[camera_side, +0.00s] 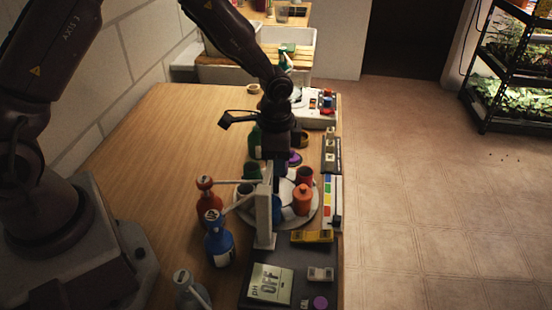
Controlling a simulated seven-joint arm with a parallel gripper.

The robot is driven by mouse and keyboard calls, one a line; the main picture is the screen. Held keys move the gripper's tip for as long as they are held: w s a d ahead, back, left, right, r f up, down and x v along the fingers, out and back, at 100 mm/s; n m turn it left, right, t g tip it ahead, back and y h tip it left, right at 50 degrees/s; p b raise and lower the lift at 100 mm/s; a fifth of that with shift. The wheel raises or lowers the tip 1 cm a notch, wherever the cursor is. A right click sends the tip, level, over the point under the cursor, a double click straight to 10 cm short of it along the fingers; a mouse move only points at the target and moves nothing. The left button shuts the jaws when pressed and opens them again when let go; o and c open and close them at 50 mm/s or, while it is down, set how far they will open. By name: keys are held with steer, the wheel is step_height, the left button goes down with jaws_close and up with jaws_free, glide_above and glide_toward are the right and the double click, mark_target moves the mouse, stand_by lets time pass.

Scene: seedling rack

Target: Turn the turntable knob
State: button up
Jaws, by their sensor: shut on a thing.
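The turntable (286,225) is a pale round tray on the wooden bench, with an orange bottle (302,199), a dark red pot (304,176) and other small containers on it. My gripper (279,184) points straight down over its middle and is shut on the knob there. The fingertips and the knob are small and dark, and the knob itself is mostly hidden by the gripper and the containers. A white upright post (264,215) stands in front of the turntable and covers part of its near left side.
Orange-red (209,204) and blue (218,243) spray bottles stand close at left. A colour chart strip (333,200) lies at right by the bench edge. A dark mat (252,300) with a pH box (270,284) is in front. The bench (150,130) is clear at far left.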

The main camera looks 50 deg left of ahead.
steer(key=o, duration=0.9)
steer(key=shift+r, duration=0.1)
step_height(320, 180, up, 13)
steer(key=shift+f, duration=0.1)
steer(key=s+a+r+n+t, duration=0.1)
steer(key=s+r+n+t, duration=0.1)
steer(key=s+r, duration=0.2)
steer(key=s+a+r+n+t, duration=0.1)
steer(key=s+r+n, duration=0.2)
steer(key=s, duration=0.6)
steer(key=s+a+r+n+t, duration=0.1)
steer(key=s+r+n+t, duration=0.1)
steer(key=s+r, duration=0.3)
steer(key=shift+s+a+r+n+t, duration=0.1)
steer(key=shift+s+n+t, duration=0.05)
steer(key=shift+s, duration=0.5)
steer(key=shift+s+a+r+n+t, duration=0.1)
steer(key=shift+s+n+t, duration=0.05)
steer(key=shift+s, duration=0.45)
